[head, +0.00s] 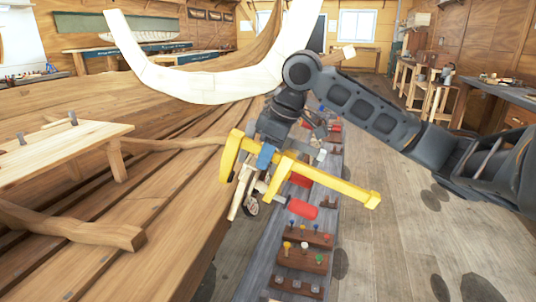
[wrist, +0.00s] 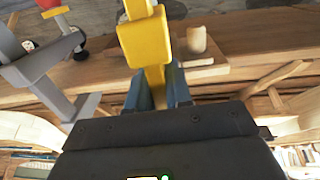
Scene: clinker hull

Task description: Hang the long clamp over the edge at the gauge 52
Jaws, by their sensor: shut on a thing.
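The long clamp (head: 325,181) is yellow, with a long bar and a hooked jaw at its left end. My gripper (head: 266,157) is shut on its bar near that jaw. In the wrist view the long clamp (wrist: 146,42) stands between the blue fingers of my gripper (wrist: 160,90). The clamp is held in the air beside the hull's edge (head: 205,215), its bar sloping down to the right. I cannot tell whether it touches the edge. I can read no number 52 on any gauge.
A grey clamp (wrist: 45,75) with a red handle is close to the left of the held clamp in the wrist view. A grey plank (head: 262,265) carries small racks (head: 306,236) of coloured pegs. A wooden bench (head: 65,145) stands in the hull. The floor at right is open.

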